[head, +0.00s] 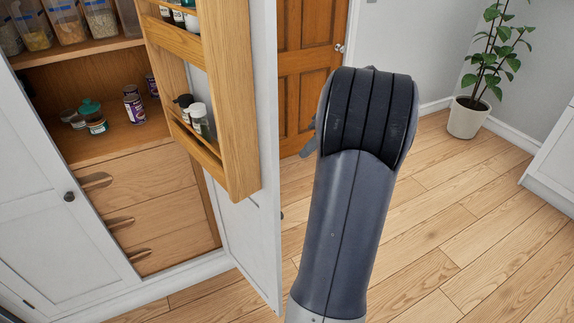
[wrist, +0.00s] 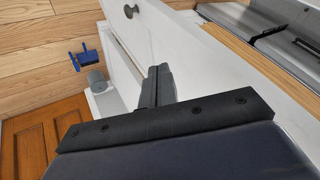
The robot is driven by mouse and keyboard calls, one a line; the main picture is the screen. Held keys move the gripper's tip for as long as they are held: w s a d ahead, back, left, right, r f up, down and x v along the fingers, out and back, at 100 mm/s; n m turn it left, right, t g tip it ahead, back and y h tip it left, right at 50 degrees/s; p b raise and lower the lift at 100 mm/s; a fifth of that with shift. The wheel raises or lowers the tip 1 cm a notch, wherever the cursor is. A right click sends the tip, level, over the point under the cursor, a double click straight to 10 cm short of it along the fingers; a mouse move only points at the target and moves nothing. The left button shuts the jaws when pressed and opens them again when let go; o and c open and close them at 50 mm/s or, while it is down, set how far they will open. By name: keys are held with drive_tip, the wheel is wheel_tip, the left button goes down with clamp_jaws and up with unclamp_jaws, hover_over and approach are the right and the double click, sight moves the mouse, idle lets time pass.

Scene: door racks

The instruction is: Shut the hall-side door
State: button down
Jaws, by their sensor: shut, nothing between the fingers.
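A white cupboard door (head: 262,130) with a wooden rack (head: 232,100) on its inner side stands wide open, near the brown panelled door at the back. In the wrist view its white face (wrist: 190,45) runs diagonally, with a dark round knob (wrist: 131,11). My gripper (wrist: 158,82) is shut and empty, its fingertips close to the outer face of this door. I cannot tell whether they touch it. In the head view my arm hides most of the gripper. The other white door (head: 50,215), with a dark knob, covers the left of the cupboard and looks closed.
Jars and bottles stand in the rack; tins (head: 133,108) and drawers (head: 150,195) show inside the cupboard. The brown door (head: 302,85) is behind. A potted plant (head: 468,117) stands back right. A blue object (wrist: 87,58) shows in the wrist view. Floor right of my arm is clear.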

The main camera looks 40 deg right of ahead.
drive_tip(key=w+a+f+p, duration=0.1)
drive_tip(key=a+f, duration=0.2)
drive_tip(key=a, duration=0.3)
drive_tip(key=shift+w+f, duration=0.15)
drive_tip(key=shift+w, duration=0.1)
drive_tip(key=shift+a, duration=0.1)
